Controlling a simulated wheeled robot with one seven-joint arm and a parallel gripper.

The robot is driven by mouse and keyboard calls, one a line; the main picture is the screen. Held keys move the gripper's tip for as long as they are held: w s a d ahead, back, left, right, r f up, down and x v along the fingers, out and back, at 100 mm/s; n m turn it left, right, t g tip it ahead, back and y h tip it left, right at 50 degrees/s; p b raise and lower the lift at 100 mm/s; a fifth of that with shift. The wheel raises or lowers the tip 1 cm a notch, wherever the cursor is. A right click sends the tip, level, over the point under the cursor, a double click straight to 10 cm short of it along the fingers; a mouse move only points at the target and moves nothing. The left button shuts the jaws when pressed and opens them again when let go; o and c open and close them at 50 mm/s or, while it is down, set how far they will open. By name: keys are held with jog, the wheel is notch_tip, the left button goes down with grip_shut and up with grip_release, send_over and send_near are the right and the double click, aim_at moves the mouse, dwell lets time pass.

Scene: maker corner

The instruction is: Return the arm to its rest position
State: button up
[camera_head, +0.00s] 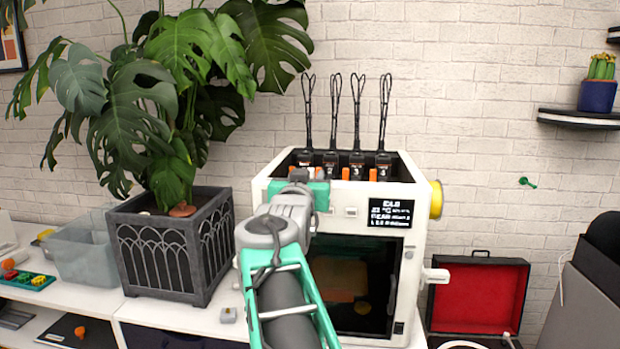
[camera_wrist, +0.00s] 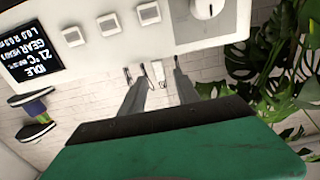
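My arm reaches up in front of the white 3D printer (camera_head: 410,240) in the head view, with grey and teal links. My gripper (camera_head: 299,176) is at its far end, by the upper left of the printer's front; its fingers are hard to make out there. In the wrist view my gripper (camera_wrist: 154,72) shows two dark grey fingers with a gap between them and nothing held. The printer's display (camera_wrist: 28,50) and several square buttons (camera_wrist: 108,24) appear upside down close by, with a round knob (camera_wrist: 206,9). I cannot tell whether the gripper touches the panel.
A potted plant (camera_head: 180,255) stands left of the printer, its leaves spreading wide. A clear bin (camera_head: 82,255) is further left. An open red-lined case (camera_head: 478,295) and a yellow spool (camera_head: 436,200) are at the right. A shelf (camera_head: 580,118) holds a cactus (camera_head: 598,92).

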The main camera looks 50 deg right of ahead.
jog(key=shift+v, duration=1.8)
